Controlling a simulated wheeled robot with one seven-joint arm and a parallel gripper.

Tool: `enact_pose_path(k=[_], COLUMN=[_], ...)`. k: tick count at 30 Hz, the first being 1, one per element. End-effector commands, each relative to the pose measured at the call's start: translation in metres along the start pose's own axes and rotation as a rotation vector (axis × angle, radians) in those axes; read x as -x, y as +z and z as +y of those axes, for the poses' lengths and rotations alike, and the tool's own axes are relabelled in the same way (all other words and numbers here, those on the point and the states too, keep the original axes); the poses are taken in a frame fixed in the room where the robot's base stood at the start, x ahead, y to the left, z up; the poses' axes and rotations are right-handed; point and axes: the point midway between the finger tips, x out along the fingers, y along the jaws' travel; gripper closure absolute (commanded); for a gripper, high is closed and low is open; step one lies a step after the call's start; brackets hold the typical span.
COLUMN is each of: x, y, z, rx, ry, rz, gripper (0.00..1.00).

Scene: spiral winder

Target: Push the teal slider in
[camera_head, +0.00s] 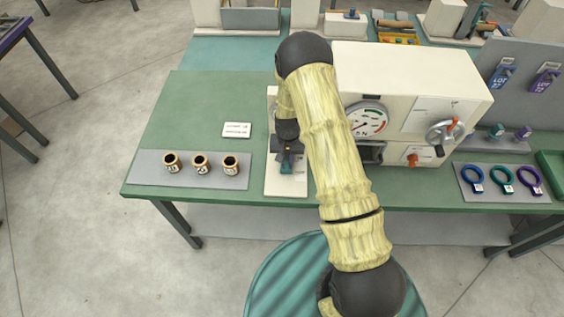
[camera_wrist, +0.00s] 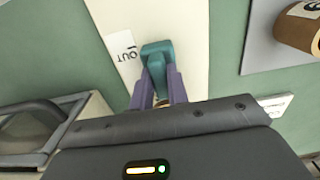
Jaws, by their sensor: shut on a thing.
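The teal slider (camera_wrist: 156,56) stands on a pale base strip (camera_wrist: 110,18) in the wrist view. In the head view, the slider (camera_head: 287,168) shows below my gripper (camera_head: 287,152) on the front part of the pale base strip (camera_head: 285,188). My arm hides the back of the strip and part of the machine there.
The cream winder machine (camera_head: 450,90) with a dial (camera_head: 365,120) and a crank (camera_head: 443,132) stands right of my arm. Several cups sit on a grey mat (camera_head: 150,178) at left. Coloured rings lie on another mat (camera_head: 500,196) at right. A white card (camera_head: 236,130) lies on the green table.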

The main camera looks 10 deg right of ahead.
Motion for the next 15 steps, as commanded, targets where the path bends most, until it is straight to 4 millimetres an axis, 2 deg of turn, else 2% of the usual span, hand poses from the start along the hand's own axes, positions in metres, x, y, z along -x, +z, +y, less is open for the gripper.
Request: enact_pose_path(k=[6,7,10,15], x=[0.0028,0.0029,0.0029,0.0021], y=[-0.0057,-0.0059,-0.0058,-0.0039], z=[0.0001,0.0001,0.0001,-0.0004], rx=[-0.001,-0.001,-0.001,0.001], ry=[-0.002,-0.002,-0.002,-0.001], rz=[0.016,0.016,0.016,0.012], gripper=[1.00,0.82,0.62,0.62])
